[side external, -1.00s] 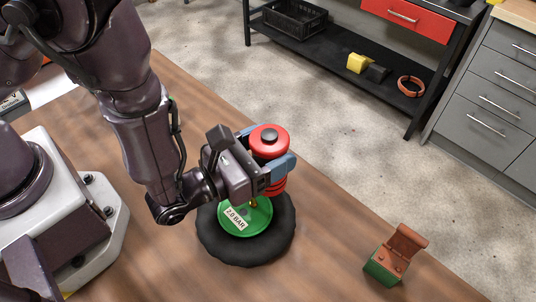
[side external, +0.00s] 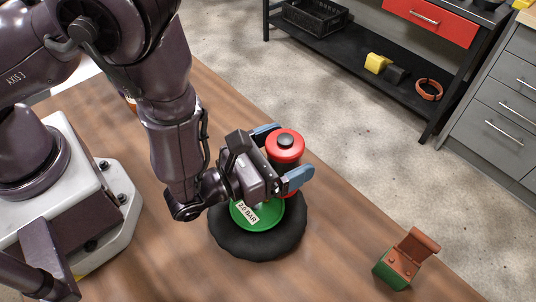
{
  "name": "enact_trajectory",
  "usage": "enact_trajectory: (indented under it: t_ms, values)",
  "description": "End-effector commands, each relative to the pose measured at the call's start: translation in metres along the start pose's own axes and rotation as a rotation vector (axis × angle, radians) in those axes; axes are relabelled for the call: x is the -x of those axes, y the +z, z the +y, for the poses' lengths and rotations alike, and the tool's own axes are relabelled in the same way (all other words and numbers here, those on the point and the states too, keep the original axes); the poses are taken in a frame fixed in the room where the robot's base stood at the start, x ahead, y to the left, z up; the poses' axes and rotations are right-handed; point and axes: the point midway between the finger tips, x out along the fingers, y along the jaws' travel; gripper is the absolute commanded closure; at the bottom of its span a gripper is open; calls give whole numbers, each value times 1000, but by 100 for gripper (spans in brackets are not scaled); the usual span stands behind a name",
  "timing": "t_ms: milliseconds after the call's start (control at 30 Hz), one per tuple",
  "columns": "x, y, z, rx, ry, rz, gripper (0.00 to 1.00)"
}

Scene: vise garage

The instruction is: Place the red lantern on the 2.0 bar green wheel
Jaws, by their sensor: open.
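The red lantern (side external: 285,146) stands upright, with a dark knob on top. It is over the far right part of the green wheel (side external: 247,218), which lies flat on the table in a black tire (side external: 262,246) and bears a "2.0 BAR" label. My gripper (side external: 281,155) is open, its blue-tipped fingers spread on either side of the lantern and apart from it. The lantern's base and its contact with the wheel are mostly hidden behind my gripper.
A small green and brown box with its lid raised (side external: 404,262) stands on the wooden table (side external: 335,258) to the right. The table between it and the tire is clear. A black shelf (side external: 345,55) and grey drawers (side external: 497,110) stand beyond the table.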

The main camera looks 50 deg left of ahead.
Motion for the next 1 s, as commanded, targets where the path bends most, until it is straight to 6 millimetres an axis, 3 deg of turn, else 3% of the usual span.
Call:
enact_trajectory:
  t_ms: [133,233,700,1000]
  values:
    - [1,4,0,0,0,0,10]
    - [14,2,-1,-1,-4,4,10]
    - [106,2,-1,-2,-4,4,10]
    - [119,4,2,1,10,-3,10]
